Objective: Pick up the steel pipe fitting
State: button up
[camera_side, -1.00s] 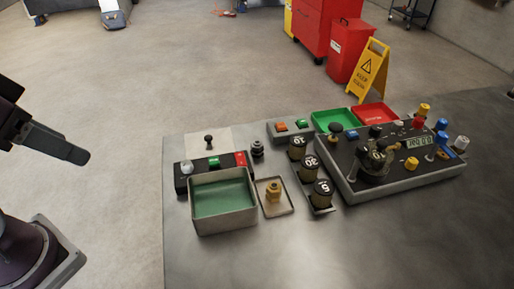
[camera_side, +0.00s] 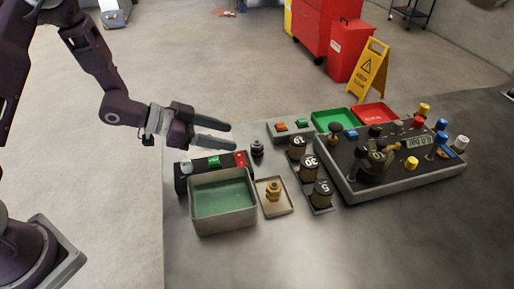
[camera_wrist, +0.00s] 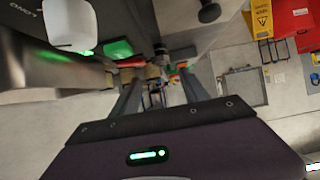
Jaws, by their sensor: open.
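The steel pipe fitting (camera_side: 257,149) is a small dark grey stepped piece standing upright on the table in the side view, behind the brass fitting's tray. My gripper (camera_side: 231,138) reaches in from the left, with its two fingers apart and nothing visible between them. Its tips are just left of the fitting and seem above table height; I cannot tell the exact gap. In the wrist view my gripper's fingers (camera_wrist: 162,85) point away from the camera. The small dark shapes beyond them are too unclear to name surely.
A brass fitting (camera_side: 273,191) sits on a small tray, beside a green-lined open box (camera_side: 222,226). A button strip (camera_side: 184,184) lies below my gripper. Numbered weights (camera_side: 310,167) and a control panel (camera_side: 430,182) stand to the right. The front right table is clear.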

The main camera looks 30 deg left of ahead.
aim_at(256, 142)
jog(key=x, duration=1)
jog(key=shift+a, duration=0.15)
grip_shut()
